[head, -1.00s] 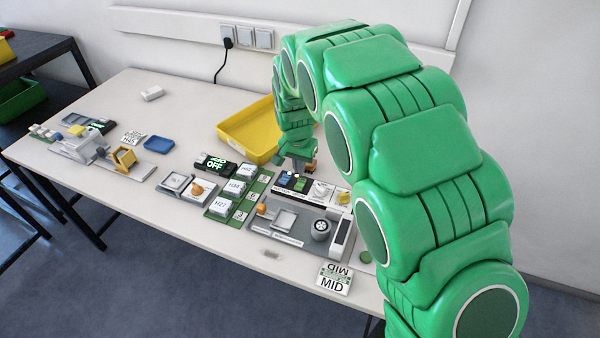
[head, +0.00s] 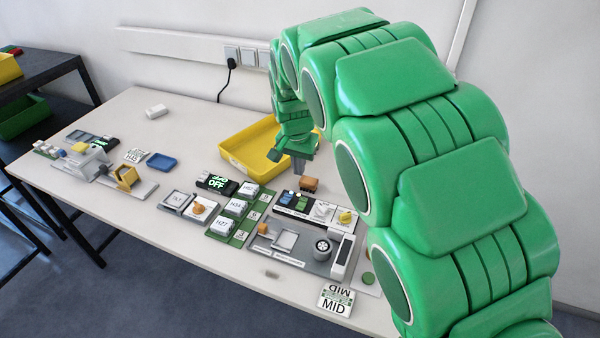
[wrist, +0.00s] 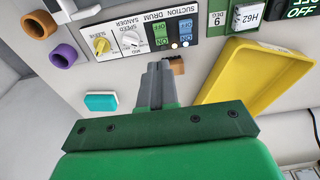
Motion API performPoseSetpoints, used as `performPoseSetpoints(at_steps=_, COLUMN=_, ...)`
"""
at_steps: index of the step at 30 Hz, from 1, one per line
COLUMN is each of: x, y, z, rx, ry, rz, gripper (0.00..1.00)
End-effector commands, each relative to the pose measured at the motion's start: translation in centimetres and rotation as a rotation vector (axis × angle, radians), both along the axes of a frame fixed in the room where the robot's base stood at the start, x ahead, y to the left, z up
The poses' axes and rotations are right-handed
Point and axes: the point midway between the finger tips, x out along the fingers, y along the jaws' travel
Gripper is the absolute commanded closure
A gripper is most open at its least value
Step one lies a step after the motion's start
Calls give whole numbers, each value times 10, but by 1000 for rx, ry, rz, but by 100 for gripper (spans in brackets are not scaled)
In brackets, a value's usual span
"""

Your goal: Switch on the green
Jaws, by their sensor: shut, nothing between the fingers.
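The control panel (head: 325,221) lies on the table's right half. It carries a green rocker switch (wrist: 161,34) under the DRUM label and a blue rocker switch (wrist: 186,29) under SUCTION. Both have ON and OFF marks; their positions are hard to tell. Two small pale lamps sit by the switches' near edge. My gripper (head: 299,170) is shut and empty, behind the panel and apart from it. In the wrist view its fingertips (wrist: 159,68) appear just short of the green switch, beside a small brown block (wrist: 177,66).
A yellow tray (head: 238,166) stands behind and left of my gripper. A white knob (wrist: 133,41) and a yellow knob (wrist: 101,45) share the panel. A teal block (wrist: 100,103), a purple ring and an orange ring lie nearby. Green label boards stand left of the panel.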

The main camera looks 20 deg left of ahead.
Motion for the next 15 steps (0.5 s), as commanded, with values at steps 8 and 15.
performPoseSetpoints(at_steps=8, x=11, y=0, z=2, rx=1, ry=-67, rz=0, gripper=100)
performPoseSetpoints(at_steps=15, x=11, y=1, z=2, rx=2, ry=-65, rz=0, gripper=100)
